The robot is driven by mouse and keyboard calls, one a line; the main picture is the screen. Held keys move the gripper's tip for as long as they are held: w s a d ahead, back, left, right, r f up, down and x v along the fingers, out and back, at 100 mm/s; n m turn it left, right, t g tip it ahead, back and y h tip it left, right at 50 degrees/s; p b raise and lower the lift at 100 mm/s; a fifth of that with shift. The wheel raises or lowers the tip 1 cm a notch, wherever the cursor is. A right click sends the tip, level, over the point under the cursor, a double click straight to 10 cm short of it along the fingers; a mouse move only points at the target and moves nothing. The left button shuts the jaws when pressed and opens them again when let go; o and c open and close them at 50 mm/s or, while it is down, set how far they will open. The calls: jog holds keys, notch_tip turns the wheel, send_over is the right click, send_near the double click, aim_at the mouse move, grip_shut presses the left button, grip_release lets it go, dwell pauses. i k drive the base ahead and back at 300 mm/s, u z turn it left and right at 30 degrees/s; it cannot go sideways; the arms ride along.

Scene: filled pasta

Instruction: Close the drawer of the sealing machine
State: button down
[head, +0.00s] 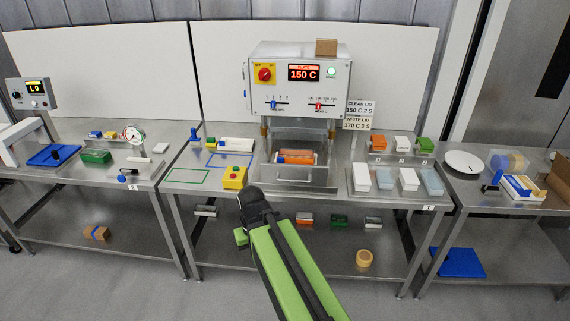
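The sealing machine (300,75) stands on the middle steel table, with a red display reading 150 C. Its drawer (325,176) sticks out at the front below the machine body, so it is open. An orange tray (298,157) sits in the drawer, with something blue and white at its left end. A handle bar (293,181) runs along the drawer's front. My gripper (252,195), black at the end of my green arm, is in front of the table's front edge, left of and nearer than the drawer. It appears apart from the drawer. Its fingers are not clear.
A yellow button box (234,177) stands left of the drawer. Several white and clear trays (409,179) stand to its right. A lid settings sign (358,114) is beside the machine. A side table (80,155) holds a gauge (133,134). A shelf lies under the middle table.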

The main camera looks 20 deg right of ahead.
aim_at(315, 176)
jog(key=u, duration=0.25)
jog(key=i, duration=0.85)
jog(key=u, duration=0.15)
